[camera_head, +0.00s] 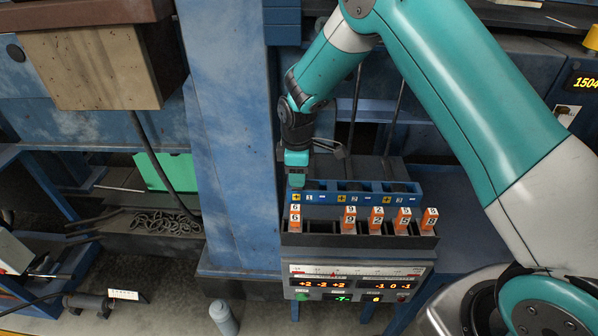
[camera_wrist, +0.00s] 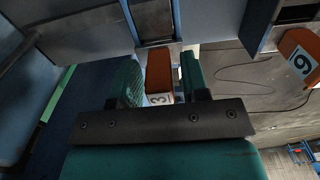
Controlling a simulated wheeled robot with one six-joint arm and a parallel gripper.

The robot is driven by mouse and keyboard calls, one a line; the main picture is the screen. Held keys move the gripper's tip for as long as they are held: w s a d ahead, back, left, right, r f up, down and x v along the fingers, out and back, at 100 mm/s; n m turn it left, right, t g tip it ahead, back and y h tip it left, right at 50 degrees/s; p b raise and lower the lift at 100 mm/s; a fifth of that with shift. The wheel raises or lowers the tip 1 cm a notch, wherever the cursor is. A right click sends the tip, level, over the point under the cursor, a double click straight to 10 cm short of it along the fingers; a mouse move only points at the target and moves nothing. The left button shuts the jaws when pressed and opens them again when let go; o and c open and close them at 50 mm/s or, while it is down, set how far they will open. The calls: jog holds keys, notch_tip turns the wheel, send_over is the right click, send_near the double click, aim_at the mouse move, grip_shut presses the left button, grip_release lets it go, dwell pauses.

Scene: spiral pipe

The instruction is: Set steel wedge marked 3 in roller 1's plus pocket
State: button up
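The orange wedge marked 3 (camera_wrist: 160,73) lies between the two teal fingers of my gripper (camera_wrist: 163,78) in the wrist view. In the head view my gripper (camera_head: 297,168) points down over the left end of the blue roller block, close above the yellow plus mark of roller 1 (camera_head: 297,197). The held wedge is hidden there by my gripper. The pocket opening under it is also hidden, so I cannot tell whether the wedge is inside it.
A dark rack (camera_head: 330,240) in front holds several orange wedges, including one marked 6 (camera_head: 295,217) at left and one marked 9 (camera_head: 349,219). A display panel (camera_head: 350,282) sits below. A blue column (camera_head: 235,140) stands close on the left.

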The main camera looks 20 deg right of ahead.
jog(key=shift+o, duration=0.7)
notch_tip(320, 180, up, 6)
jog(key=b, duration=0.3)
jog(key=shift+r, duration=0.75)
jog(key=shift+s+r, duration=0.1)
jog(key=shift+s, duration=0.05)
jog(key=s+a+r+m+y+b, duration=0.2)
jog(key=s+m+b, duration=0.1)
jog(key=s, duration=1.2)
jog(key=s+a+r+m+y+b, duration=0.2)
jog(key=s+b, duration=0.4)
jog(key=s, duration=0.9)
jog(key=shift+s+a+r+m, duration=0.15)
jog(key=shift+s+r+m, duration=0.3)
jog(key=shift+m, duration=0.35)
